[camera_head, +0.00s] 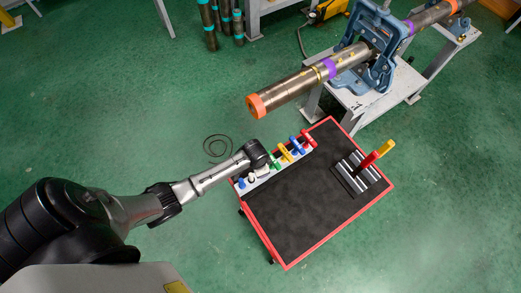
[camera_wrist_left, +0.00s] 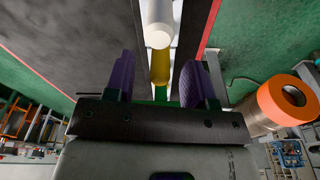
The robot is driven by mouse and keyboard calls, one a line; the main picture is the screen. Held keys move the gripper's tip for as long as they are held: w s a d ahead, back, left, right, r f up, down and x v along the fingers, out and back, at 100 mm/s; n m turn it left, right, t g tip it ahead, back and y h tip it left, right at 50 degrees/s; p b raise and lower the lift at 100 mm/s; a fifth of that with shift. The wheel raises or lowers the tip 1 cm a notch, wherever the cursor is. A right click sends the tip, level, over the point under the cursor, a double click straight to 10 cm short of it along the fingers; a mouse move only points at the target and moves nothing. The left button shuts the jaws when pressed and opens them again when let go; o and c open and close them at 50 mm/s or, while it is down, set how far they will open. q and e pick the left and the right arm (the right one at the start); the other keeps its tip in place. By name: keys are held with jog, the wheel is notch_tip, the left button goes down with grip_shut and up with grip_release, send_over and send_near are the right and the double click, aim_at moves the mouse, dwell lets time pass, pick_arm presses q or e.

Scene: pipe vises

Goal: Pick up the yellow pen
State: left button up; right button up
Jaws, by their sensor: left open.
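A yellow pen (camera_head: 285,153) sits in a row of coloured pens along the far left edge of the red-rimmed cart. My left gripper reaches over this row from the left; its wrist hides its fingers in the head view. In the left wrist view, my left gripper (camera_wrist_left: 157,82) is open, with two purple fingers apart. A yellow cylinder (camera_wrist_left: 160,66) shows in the gap between them, with a white cylinder (camera_wrist_left: 157,22) above it in the picture. I cannot tell how deep the yellow one lies between the fingers. My right gripper is not in view.
The cart (camera_head: 339,228) has a mostly bare dark top. A striped block (camera_head: 347,180) on its right side holds red and yellow upright items. A pipe with an orange end (camera_head: 257,106) juts out above and behind the cart, held in a blue vise (camera_head: 377,55).

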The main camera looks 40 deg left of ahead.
pick_arm(q)
jog(key=shift+w+f, duration=0.1)
jog(key=shift+f, duration=1.05)
jog(key=c, duration=0.9)
jog(key=shift+o, duration=0.2)
jog(key=shift+r, duration=0.1)
jog(key=shift+r, duration=4.95)
